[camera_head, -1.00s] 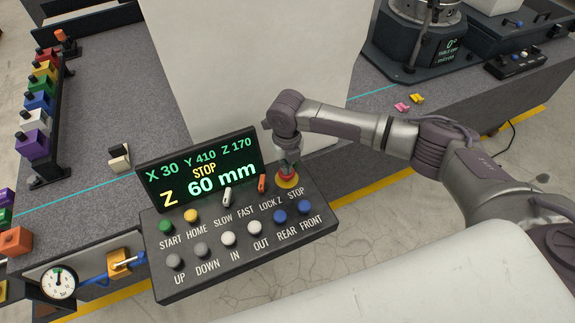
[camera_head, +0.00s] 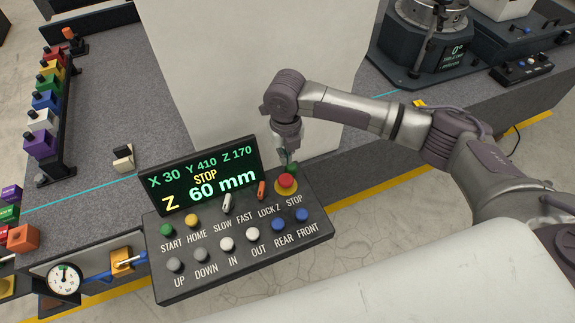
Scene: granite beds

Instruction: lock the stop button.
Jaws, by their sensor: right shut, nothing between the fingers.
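The stop button is a red mushroom cap (camera_head: 286,181) on a yellow ring, at the upper right of the dark control panel (camera_head: 190,284), above the label STOP. My right gripper (camera_head: 287,163) points down just behind the button, shut and empty. Its tips look slightly above or behind the cap; I cannot tell whether they touch it. The panel display (camera_head: 203,178) reads X 30, Y 410, Z 170, STOP and Z 60 mm. My left gripper is not in view.
An orange lever (camera_head: 261,190) and a white lever (camera_head: 227,203) stand left of the button. Several round push buttons fill the panel front. A tall pale block (camera_head: 245,60) rises behind the display. A dial gauge (camera_head: 64,279) sits at lower left.

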